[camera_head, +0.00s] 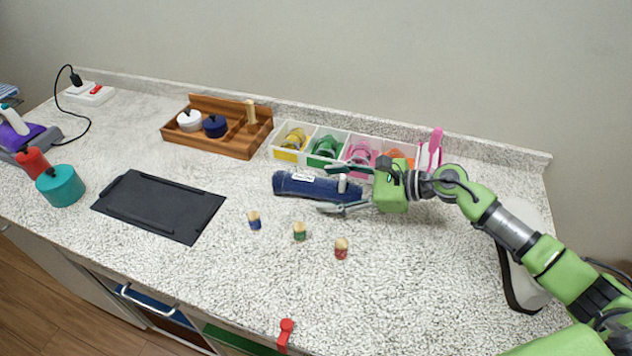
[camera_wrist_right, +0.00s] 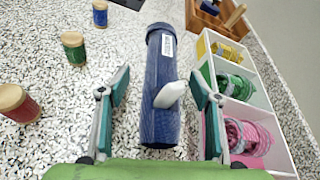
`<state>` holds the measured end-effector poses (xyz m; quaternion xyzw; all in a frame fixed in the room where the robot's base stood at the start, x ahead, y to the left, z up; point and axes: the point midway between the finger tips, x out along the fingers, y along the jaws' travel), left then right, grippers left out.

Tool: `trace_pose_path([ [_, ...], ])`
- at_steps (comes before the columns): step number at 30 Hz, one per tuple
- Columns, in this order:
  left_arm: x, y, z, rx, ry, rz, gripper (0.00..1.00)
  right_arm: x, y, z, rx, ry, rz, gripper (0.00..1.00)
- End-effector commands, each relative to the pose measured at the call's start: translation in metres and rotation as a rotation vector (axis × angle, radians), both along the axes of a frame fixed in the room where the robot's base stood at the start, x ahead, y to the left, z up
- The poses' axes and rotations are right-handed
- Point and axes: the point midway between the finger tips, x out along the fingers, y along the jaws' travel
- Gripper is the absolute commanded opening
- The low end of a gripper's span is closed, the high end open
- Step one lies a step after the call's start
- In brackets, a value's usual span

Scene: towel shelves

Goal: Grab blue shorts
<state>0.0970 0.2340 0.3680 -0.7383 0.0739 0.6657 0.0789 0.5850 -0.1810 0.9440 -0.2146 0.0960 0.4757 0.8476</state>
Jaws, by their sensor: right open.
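No blue shorts can be made out as such. A dark blue cylinder-shaped object (camera_head: 318,187) with a white label and a pale knob lies on the counter. It also shows in the right wrist view (camera_wrist_right: 160,62), lengthwise between the fingers. My right gripper (camera_head: 326,188) comes in from the right and is open. In the right wrist view its two fingers (camera_wrist_right: 160,78) stand on either side of the blue object, with gaps showing; it is not gripped. My left gripper is not in view.
Behind the blue object stands a white divided bin (camera_head: 273,149) with coloured rolled items. A wooden tray (camera_head: 240,146) holds two lidded pots. Several small spools, such as the red one (camera_head: 341,248), stand in front. A black board (camera_head: 150,213) lies left.

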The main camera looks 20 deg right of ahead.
Motion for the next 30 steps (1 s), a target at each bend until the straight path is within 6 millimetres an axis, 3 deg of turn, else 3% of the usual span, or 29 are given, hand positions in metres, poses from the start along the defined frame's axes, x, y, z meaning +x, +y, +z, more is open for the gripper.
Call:
trace_pose_path([
  [3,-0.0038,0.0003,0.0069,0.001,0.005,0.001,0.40,0.0084,0.0111,-0.0029,0.002,-0.001,-0.001,0.58],
  [12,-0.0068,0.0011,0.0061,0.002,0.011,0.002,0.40,0.0103,0.0139,-0.0078,-0.001,0.000,0.000,0.58],
  [18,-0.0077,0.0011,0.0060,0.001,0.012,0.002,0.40,0.0101,0.0138,-0.0078,-0.001,0.000,0.000,0.11],
  [30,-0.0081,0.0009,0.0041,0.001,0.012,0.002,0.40,0.0100,0.0140,-0.0048,-0.001,0.000,0.001,0.11],
])
